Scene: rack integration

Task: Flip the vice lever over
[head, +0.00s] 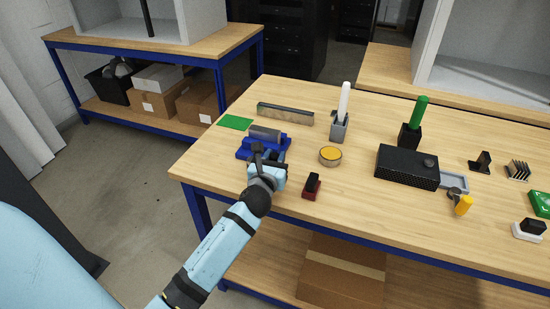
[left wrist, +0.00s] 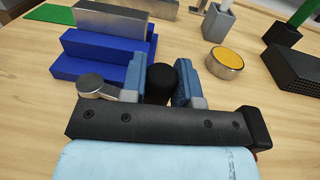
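The blue vice (head: 250,149) stands near the left front edge of the table, with a grey metal block (head: 265,134) at its jaws. It also shows in the left wrist view (left wrist: 85,68). My left gripper (head: 268,163) is at the vice's near side. In the left wrist view, its two blue-grey fingers stand on either side of a black rounded handle (left wrist: 161,84), apparently the vice lever, and look closed against it. A round silver end piece (left wrist: 90,84) shows left of the fingers. My gripper hides the lower part of the lever. My right gripper is not in view.
Behind the vice lie a green pad (head: 234,122) and a long metal bar (head: 285,114). To the right are a yellow-topped round tin (head: 330,155), a small dark red block (head: 312,185) and a black box (head: 407,167). Bare tabletop lies between them.

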